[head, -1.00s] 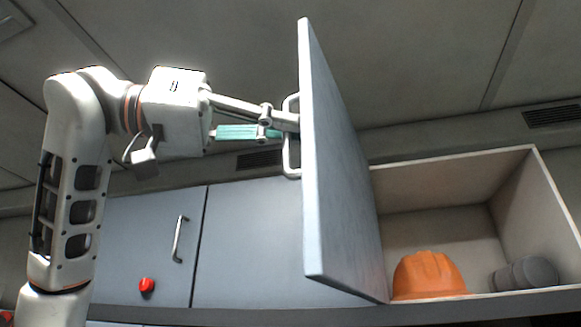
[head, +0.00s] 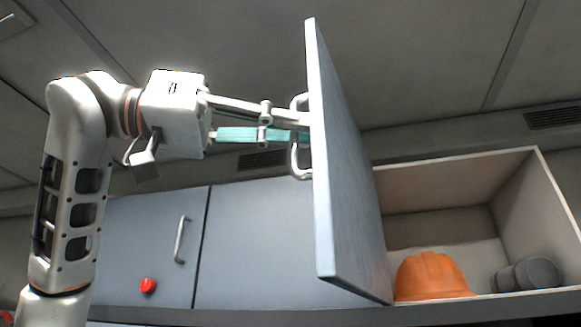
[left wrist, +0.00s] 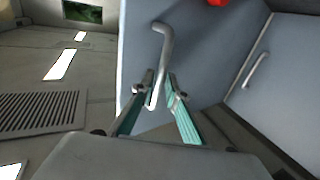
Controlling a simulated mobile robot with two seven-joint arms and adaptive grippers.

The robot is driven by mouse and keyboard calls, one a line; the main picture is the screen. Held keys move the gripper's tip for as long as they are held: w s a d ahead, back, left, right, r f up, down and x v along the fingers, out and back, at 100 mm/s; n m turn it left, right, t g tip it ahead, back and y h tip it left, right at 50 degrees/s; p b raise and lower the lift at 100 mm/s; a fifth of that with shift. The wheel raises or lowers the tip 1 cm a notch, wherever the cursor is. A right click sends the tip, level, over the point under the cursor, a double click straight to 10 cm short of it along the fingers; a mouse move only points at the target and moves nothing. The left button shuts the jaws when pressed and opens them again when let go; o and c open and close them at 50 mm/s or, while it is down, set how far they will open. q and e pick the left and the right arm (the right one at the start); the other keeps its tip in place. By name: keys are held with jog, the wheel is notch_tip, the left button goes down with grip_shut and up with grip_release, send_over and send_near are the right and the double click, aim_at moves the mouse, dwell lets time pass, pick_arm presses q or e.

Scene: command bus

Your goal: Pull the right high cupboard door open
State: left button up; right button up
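The right high cupboard door (head: 345,175) is a blue-grey panel that stands swung out from its cupboard in the head view. Its curved metal handle (head: 298,165) is on the door's left-facing side. It also shows in the left wrist view (left wrist: 164,45). My left gripper (head: 303,128) is at the handle. Its fingers are spread, with the handle between the fingertips (left wrist: 161,80) in the left wrist view. Part of the handle is hidden behind the fingers in the head view. My right gripper is not in view.
The open cupboard (head: 440,190) holds an orange helmet (head: 430,277) and a dark grey cylindrical object (head: 528,274). To the left are closed cupboard fronts, one with a handle (head: 181,240) and a red knob (head: 148,285). The ceiling is close above.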

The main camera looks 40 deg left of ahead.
pick_arm(q)
jog(key=shift+a, duration=0.15)
jog(key=v, duration=1.2)
dwell(0.4)
